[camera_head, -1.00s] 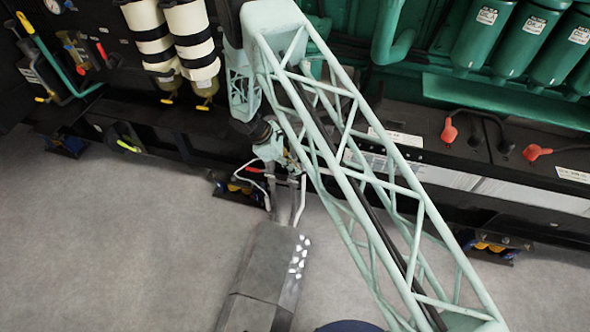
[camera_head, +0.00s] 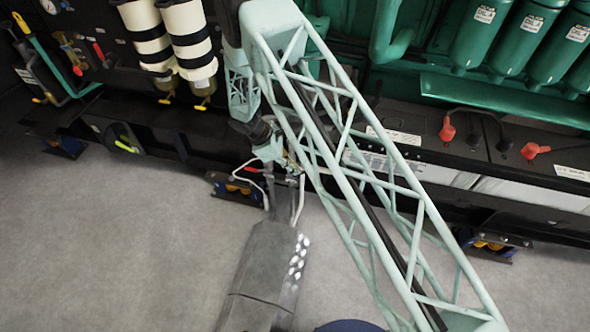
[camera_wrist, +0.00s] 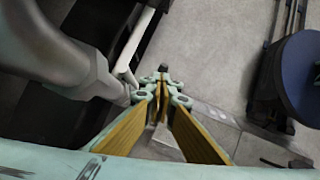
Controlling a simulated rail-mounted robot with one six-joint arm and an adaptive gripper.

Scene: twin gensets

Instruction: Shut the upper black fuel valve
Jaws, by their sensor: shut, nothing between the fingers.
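In the wrist view my gripper (camera_wrist: 162,82) is shut and empty. Its yellow-padded fingers meet at the tips above grey floor. In the head view my lattice arm hides most of the gripper, beside the lower black frame. I cannot pick out the upper black fuel valve for certain in either view. The head view shows a black panel at upper left with a yellow-tipped lever (camera_head: 22,22) and a red lever (camera_head: 99,50). My gripper is to the right of these levers and lower in the picture, apart from them.
Two striped filter cylinders (camera_head: 190,42) hang right of the panel. Green canisters (camera_head: 528,42) and black batteries with red-capped terminals (camera_head: 447,130) are at the right. Grey floor (camera_head: 110,245) is clear at lower left.

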